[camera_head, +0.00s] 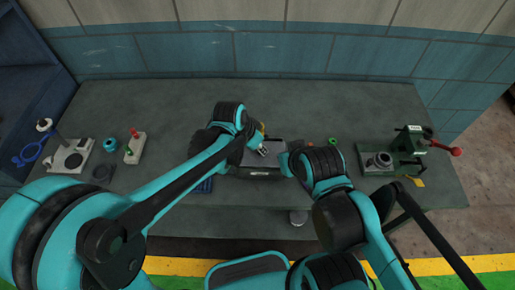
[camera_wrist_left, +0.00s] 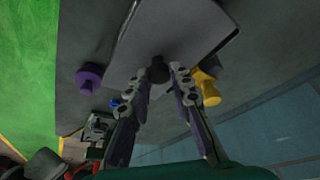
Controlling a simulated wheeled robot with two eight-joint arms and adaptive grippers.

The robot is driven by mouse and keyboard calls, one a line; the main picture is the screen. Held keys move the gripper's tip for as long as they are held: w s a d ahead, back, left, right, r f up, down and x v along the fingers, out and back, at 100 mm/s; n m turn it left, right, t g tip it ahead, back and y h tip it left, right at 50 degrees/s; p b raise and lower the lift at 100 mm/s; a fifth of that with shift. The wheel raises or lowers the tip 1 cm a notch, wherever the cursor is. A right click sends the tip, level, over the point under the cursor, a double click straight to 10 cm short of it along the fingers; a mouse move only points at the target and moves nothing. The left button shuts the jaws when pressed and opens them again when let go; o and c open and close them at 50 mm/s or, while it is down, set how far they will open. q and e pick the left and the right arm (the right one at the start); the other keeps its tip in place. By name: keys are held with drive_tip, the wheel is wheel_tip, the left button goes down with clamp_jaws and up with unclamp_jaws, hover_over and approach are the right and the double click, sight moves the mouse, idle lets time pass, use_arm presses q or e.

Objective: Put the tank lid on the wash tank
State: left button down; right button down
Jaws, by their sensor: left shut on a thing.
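The tank lid is a flat grey plate (camera_wrist_left: 180,22) with a dark round knob (camera_wrist_left: 158,70), seen large in the left wrist view. My left gripper (camera_wrist_left: 160,78) is shut on the knob, its fingers on either side of it. In the head view the grey lid (camera_head: 286,151) lies over the dark wash tank (camera_head: 260,174) at the middle of the bench, with my left gripper (camera_head: 264,150) above it. I cannot tell whether lid and tank touch. My right arm ends just right of the tank (camera_head: 287,163); its fingers are not clear.
A yellow part (camera_wrist_left: 206,88) and a purple part (camera_wrist_left: 88,77) stand near the lid. A green ring (camera_head: 333,141) lies to the right. A green machine with a red-knobbed lever (camera_head: 410,143) stands at right. A lever box (camera_head: 135,148) and a pale plate (camera_head: 70,157) are at left.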

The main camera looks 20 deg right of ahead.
use_arm(q)
drive_tip(key=shift+d+f, duration=0.1)
drive_tip(key=shift+f, duration=0.8)
drive_tip(key=shift+w, duration=0.25)
drive_tip(key=shift+r, duration=0.1)
drive_tip(key=shift+s, duration=0.1)
drive_tip(key=c, duration=1.3)
unclamp_jaws()
drive_tip(key=shift+f, duration=0.2)
drive_tip(key=shift+c, duration=0.2)
use_arm(e)
drive_tip(key=shift+w+d+f, duration=0.1)
drive_tip(key=shift+w+f, duration=0.2)
drive_tip(key=shift+f, duration=0.4)
use_arm(q)
drive_tip(key=shift+r, duration=0.15)
use_arm(e)
drive_tip(key=shift+r, duration=0.1)
